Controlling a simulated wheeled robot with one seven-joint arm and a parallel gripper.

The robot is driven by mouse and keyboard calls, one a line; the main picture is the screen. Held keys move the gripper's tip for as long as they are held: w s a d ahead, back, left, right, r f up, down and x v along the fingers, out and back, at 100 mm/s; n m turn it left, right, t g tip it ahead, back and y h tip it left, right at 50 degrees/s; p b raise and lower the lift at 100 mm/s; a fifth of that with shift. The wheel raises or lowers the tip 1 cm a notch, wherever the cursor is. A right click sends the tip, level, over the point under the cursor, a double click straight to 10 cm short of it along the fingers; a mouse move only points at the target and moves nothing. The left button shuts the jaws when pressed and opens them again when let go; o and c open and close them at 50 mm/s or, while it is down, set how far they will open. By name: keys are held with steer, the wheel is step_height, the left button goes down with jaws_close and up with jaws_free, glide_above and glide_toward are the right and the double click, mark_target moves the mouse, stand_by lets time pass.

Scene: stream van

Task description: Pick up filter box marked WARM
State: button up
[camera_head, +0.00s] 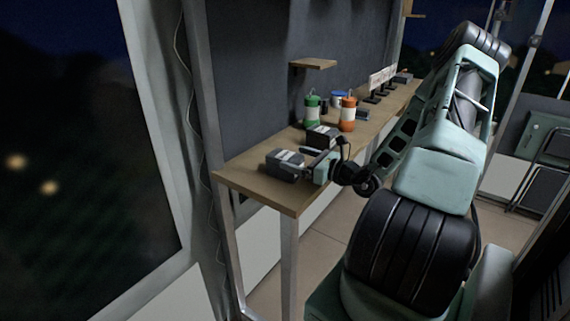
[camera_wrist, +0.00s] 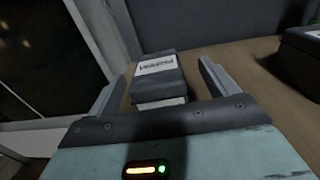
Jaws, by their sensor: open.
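A dark grey box with a white label (camera_wrist: 158,82) lies between my two open fingers in the wrist view; the print on its label is too blurred to read for sure. It also shows in the head view (camera_head: 285,165) near the near end of the wooden shelf. My gripper (camera_head: 308,165) is open beside it, with one finger on each side of the box in the wrist view (camera_wrist: 160,85). I cannot tell whether a finger touches it. A second dark box (camera_head: 322,136) stands just behind, and its edge shows at right in the wrist view (camera_wrist: 302,58).
The wooden shelf (camera_head: 258,190) runs along a dark wall panel. Farther along it stand a green-and-white bottle (camera_head: 312,109), an orange-and-white bottle (camera_head: 348,114), a blue-topped can (camera_head: 337,98) and a white sign (camera_head: 382,77). A small wall ledge (camera_head: 313,64) juts out above.

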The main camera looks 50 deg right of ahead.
mark_target(285, 155)
steer(key=w, duration=0.2)
steer(key=w+a+p, duration=0.1)
steer(key=w, duration=0.1)
steer(key=shift+w, duration=0.2)
steer(key=c, duration=1.2)
